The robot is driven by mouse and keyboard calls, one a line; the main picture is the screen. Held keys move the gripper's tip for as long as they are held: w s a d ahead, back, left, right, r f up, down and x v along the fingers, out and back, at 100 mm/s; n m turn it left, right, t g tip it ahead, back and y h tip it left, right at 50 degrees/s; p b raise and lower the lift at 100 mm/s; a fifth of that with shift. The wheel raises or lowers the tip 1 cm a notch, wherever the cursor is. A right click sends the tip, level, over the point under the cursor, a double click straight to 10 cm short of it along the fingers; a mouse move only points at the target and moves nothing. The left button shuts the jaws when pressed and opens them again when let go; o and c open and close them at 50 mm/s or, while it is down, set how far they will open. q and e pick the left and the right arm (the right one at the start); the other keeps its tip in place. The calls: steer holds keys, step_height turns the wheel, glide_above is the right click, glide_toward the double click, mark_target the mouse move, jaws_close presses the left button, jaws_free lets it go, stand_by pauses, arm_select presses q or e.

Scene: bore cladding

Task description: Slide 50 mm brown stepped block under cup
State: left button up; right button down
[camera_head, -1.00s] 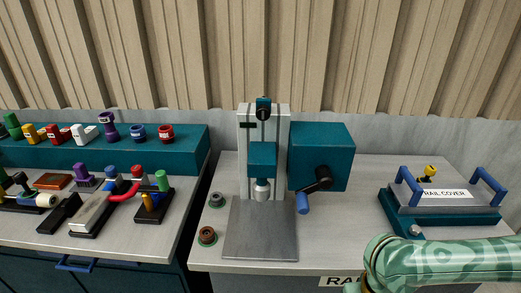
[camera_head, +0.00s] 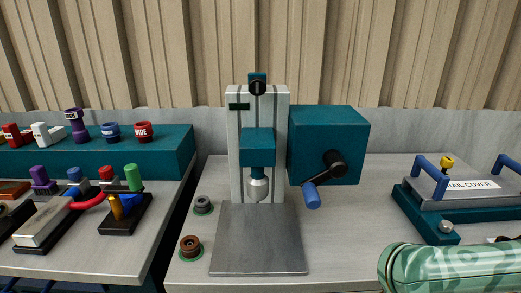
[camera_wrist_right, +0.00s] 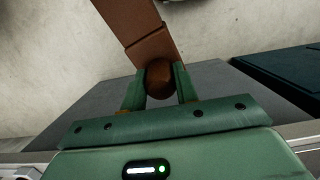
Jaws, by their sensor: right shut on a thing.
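The brown stepped block (camera_wrist_right: 140,28) shows in the right wrist view, running up and out of the top of the frame. My right gripper (camera_wrist_right: 161,84) is shut on its rounded brown knob, with one green finger on each side. A silvery cup (camera_head: 258,189) hangs under the teal head (camera_head: 257,147) of the upright press, above the grey base plate (camera_head: 258,240). In the head view my right forearm shows at the lower right; its gripper and the block are out of frame there. My left gripper is in neither view.
The base plate is bare. The rail cover (camera_head: 468,187) stands at the right. Two small round pieces (camera_head: 190,247) sit left of the plate. A side bench at the left holds several coloured pieces.

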arm_select(q)
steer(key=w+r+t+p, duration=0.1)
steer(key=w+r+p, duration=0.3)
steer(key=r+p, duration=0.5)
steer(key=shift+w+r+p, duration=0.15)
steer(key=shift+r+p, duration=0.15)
steer(key=shift+p, duration=0.05)
arm_select(e)
step_height(320, 180, up, 16)
steer(key=shift+s, duration=0.45)
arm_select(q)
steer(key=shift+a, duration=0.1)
